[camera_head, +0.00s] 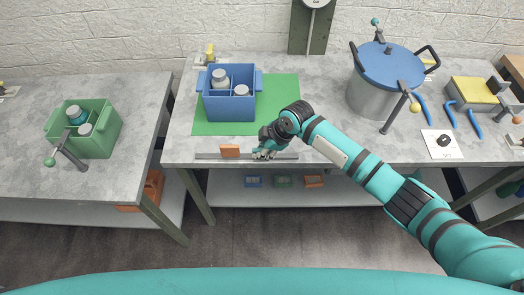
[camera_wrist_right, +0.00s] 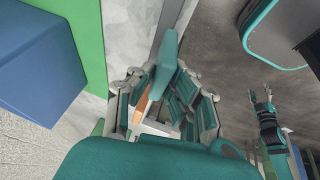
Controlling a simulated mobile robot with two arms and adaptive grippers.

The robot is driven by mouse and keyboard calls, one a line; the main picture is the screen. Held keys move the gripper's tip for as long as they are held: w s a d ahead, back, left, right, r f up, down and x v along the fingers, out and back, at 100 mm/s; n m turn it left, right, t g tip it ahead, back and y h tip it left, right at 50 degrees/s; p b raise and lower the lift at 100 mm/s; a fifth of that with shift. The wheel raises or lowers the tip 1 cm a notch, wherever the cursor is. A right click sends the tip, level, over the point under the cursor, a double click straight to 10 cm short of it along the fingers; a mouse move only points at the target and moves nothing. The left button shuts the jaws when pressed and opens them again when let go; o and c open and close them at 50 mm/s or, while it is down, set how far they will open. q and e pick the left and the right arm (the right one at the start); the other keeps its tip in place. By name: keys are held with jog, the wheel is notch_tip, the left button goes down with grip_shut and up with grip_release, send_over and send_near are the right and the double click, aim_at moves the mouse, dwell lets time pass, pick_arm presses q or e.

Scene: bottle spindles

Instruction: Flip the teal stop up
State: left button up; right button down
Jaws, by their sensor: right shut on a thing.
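A grey rail (camera_head: 210,156) runs along the front edge of the middle bench and carries an orange stop (camera_head: 230,151). My right gripper (camera_head: 263,154) is at this rail, just right of the orange stop. In the right wrist view, my right gripper (camera_wrist_right: 158,96) is shut on the teal stop (camera_wrist_right: 167,55), a flat teal plate between its fingers. In the head view the gripper hides the teal stop, and its exact tilt is unclear. What looks like my left gripper (camera_wrist_right: 262,98) shows small and far off in the wrist view; its fingers are too small to judge.
A blue divided box (camera_head: 230,105) with white-lidded bottles stands on a green mat (camera_head: 285,95) behind the rail. A blue-lidded pot (camera_head: 378,95) is farther right. A green box (camera_head: 95,140) stands on the left bench. Small bins sit on the shelf below.

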jog(key=shift+w+f+g+b, duration=0.1)
jog(key=shift+w+g+b, duration=0.45)
jog(key=shift+g+b, duration=0.2)
jog(key=shift+g, duration=0.25)
jog(key=shift+r, duration=0.25)
jog(key=c, duration=1.3)
grip_release()
jog(key=v, duration=1.2)
jog(key=shift+w, duration=0.15)
